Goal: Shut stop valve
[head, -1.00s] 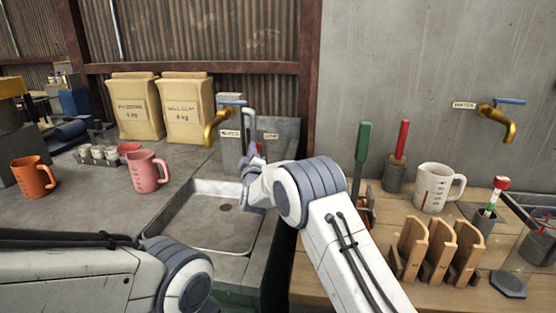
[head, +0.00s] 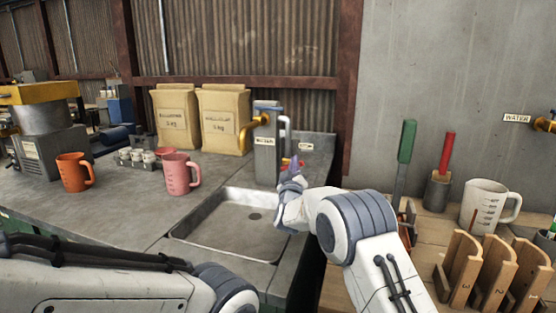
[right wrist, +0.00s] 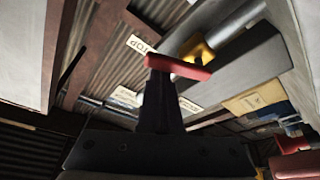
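In the right wrist view the red lever (right wrist: 180,68) lies across the tip of my right gripper (right wrist: 158,85). The dark fingers look closed together as one narrow bar, with the lever at their end rather than clearly between them. In the head view my right gripper (head: 291,172) is low beside the post, partly hidden by its own wrist. A brass spout (head: 253,125) sticks out of the post. My left gripper is out of view.
The metal sink (head: 190,230) lies below the post. A pink mug (head: 178,176), an orange mug (head: 73,172) and two sacks (head: 224,120) stand on the left counter. A white jug (head: 487,204) and wooden rack (head: 490,270) stand on the right bench.

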